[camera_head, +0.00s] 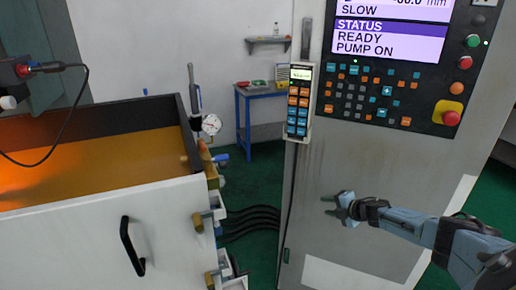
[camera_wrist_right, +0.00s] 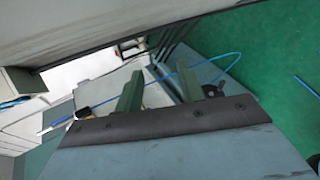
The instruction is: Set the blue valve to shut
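A small blue handle (camera_head: 220,157), which looks like the blue valve, sits at the right end of the tank (camera_head: 100,225) in the head view, near several brass fittings (camera_head: 213,176). It is small there, and I cannot tell its setting. My right gripper (camera_head: 328,205) is in front of the grey cabinet, right of and lower than the blue handle in the picture, apart from it. In the right wrist view its two fingers (camera_wrist_right: 158,92) stand apart with nothing clearly held between them. I cannot pick out the valve for certain in that view. My left gripper is not in view.
The grey control cabinet (camera_head: 350,165) stands on the right, with a keypad pendant (camera_head: 299,102) on its edge and a red stop button (camera_head: 451,118). Black hoses (camera_head: 250,220) run between tank and cabinet. A dial gauge (camera_head: 211,124) stands at the tank's corner. A blue table (camera_head: 258,91) is behind.

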